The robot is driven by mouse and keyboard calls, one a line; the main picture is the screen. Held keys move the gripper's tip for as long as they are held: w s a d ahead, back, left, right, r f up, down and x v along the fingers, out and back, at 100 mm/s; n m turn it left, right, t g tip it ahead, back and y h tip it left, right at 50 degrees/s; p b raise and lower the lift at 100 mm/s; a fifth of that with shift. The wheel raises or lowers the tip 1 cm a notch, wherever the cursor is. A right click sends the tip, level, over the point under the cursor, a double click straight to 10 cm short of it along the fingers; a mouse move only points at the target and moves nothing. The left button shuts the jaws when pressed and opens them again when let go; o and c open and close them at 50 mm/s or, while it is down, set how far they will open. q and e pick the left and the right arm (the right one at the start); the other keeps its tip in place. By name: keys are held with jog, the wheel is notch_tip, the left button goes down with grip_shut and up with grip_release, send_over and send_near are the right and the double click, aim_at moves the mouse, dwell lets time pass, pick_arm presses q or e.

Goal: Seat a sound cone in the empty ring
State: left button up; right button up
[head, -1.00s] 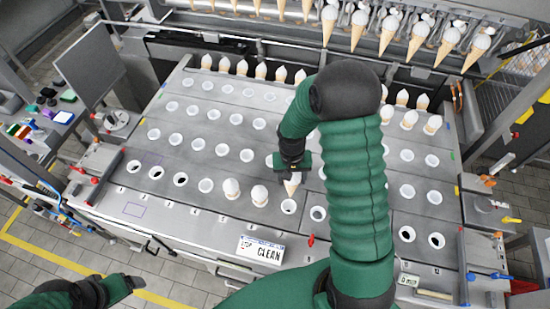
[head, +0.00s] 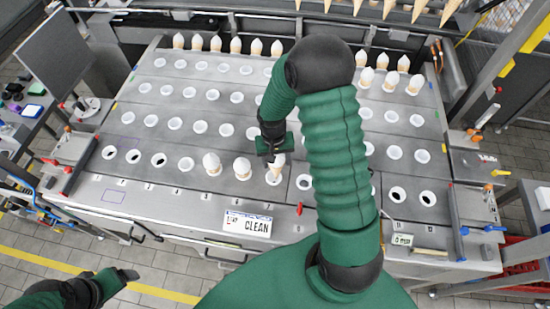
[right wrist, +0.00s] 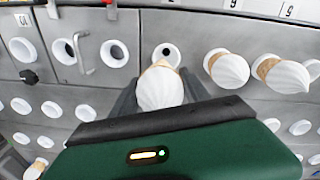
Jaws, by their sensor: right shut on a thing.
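My right gripper (head: 271,157) is shut on a cone with a white swirled top (head: 278,166). In the right wrist view this cone (right wrist: 160,89) sits between the dark fingers. It is close to a white front-row ring with a dark hole (head: 273,178). In the wrist view the ring (right wrist: 167,53) shows just beyond the cone. Whether the tip is inside the hole is hidden. Two cones (head: 212,163) (head: 242,168) stand in rings left of it. My left gripper (head: 128,275) is low at the left, away from the table; its jaws are unclear.
The grey ring table (head: 145,198) has several rows of white rings, and cones stand along its back row (head: 236,45). A CLEAN sign (head: 247,224) and a small red lever (head: 299,208) are at the front edge. A dark monitor (head: 62,48) stands at the left.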

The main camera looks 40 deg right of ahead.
aim_at(274, 172)
jog(key=f, duration=0.1)
jog(key=a+f+b, duration=0.1)
jog(key=f+b, duration=0.1)
jog(key=shift+w+a+f, duration=0.1)
jog(key=shift+a+f, duration=0.1)
jog(key=shift+a, duration=0.2)
jog(key=shift+d+f+b, duration=0.25)
jog(key=shift+f+b, duration=0.85)
jog(key=shift+f, duration=0.15)
jog(key=shift+o, duration=0.2)
jog(key=shift+d+f, duration=0.35)
jog(key=shift+f, duration=0.05)
jog(key=shift+a, duration=0.3)
jog(key=shift+c, duration=0.2)
pick_arm(q)
jog(key=f, duration=0.2)
jog(key=a+f, duration=0.1)
jog(key=f, duration=0.2)
jog(key=shift+f, duration=0.2)
pick_arm(e)
jog(key=o, duration=1)
jog(key=shift+d, duration=0.1)
pick_arm(q)
jog(key=shift+a, duration=0.1)
